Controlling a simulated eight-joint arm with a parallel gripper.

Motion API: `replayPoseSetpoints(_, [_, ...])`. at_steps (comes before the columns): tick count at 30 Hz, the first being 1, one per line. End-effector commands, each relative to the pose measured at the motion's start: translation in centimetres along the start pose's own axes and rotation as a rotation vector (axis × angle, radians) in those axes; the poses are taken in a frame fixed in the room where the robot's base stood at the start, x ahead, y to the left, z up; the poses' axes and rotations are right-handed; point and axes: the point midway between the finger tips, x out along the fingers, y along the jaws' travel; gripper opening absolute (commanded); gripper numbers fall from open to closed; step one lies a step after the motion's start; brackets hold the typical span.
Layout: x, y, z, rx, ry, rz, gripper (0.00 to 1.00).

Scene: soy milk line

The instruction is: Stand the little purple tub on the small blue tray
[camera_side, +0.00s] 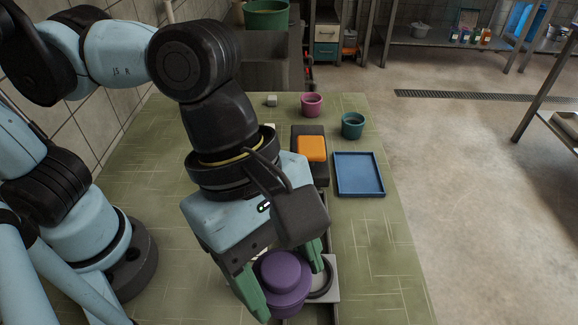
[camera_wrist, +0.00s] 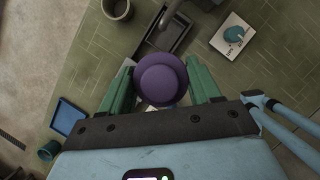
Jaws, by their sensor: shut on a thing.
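The little purple tub (camera_side: 283,283) is between the green fingers of my gripper (camera_side: 285,278), near the front of the green table. It also shows in the wrist view (camera_wrist: 161,80), with a finger on either side of it. My gripper is shut on the tub. Its lower part is partly hidden, and I cannot tell whether it touches what lies below. The small blue tray (camera_side: 358,175) lies empty on the table, behind and to the right of the tub. It also shows in the wrist view (camera_wrist: 67,117) at the left.
A dark block with an orange top (camera_side: 311,149) stands just left of the tray. A teal cup (camera_side: 352,125) and a pink cup (camera_side: 311,105) stand behind. A dark channel runs under my gripper.

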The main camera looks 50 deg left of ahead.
Motion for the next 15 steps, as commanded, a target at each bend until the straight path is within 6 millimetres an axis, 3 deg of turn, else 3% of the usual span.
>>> replayPoseSetpoints(8, [0.2,9.5,0.1,-0.278,0.004,0.113,0.32])
replayPoseSetpoints(15, [0.6,19.0,-2.4,-0.545,0.002,0.223,0.32])
